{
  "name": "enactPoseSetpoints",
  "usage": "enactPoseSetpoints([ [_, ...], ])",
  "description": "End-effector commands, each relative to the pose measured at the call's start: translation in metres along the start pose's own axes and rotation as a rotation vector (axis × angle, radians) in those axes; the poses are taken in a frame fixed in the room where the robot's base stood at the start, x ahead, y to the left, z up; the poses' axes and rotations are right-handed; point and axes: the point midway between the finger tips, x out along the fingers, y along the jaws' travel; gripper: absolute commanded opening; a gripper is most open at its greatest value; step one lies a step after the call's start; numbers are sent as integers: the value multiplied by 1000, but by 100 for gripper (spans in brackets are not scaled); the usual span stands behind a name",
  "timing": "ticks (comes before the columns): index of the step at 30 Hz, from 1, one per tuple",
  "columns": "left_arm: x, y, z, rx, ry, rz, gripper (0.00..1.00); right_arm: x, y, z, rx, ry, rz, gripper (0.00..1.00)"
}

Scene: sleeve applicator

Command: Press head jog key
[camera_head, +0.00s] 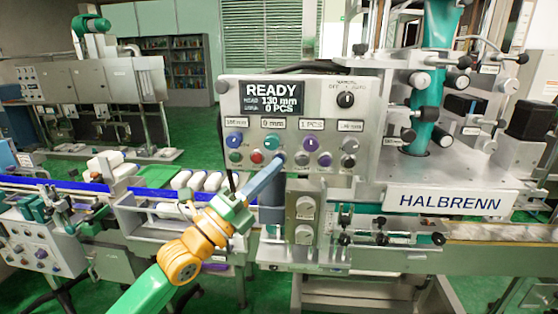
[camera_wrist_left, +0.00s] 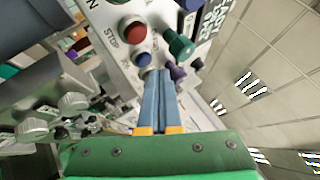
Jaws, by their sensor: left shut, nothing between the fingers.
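The control panel (camera_head: 290,128) of the applicator faces me, with a lit display (camera_head: 272,97) reading READY, 130 mm and 0 PCS. A blue button (camera_head: 281,157) sits in its lower row, right of the red button (camera_head: 257,158). The blue button also shows in the wrist view (camera_wrist_left: 144,59), beside the red one (camera_wrist_left: 133,31) marked STOP. My left gripper (camera_head: 278,164) is shut and empty, its long blue fingers (camera_wrist_left: 158,74) reaching to the panel just by the blue button. I cannot tell whether they touch it. The small key labels are unreadable. My right gripper is not in view.
Purple knobs (camera_wrist_left: 175,71) and a green knob (camera_wrist_left: 180,44) stand out close to the fingertips. A bracket with round grey knobs (camera_head: 304,208) is below the panel.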

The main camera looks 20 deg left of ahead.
Motion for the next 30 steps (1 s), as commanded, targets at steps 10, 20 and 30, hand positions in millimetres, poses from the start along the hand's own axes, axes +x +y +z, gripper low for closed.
enactPoseSetpoints([
  [10,0,0,0,0,0,0,0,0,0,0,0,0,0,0],
  [20,5,4,4,3,0,-1,0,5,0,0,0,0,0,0],
  [30,6,4,4,0,0,0,0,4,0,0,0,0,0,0],
])
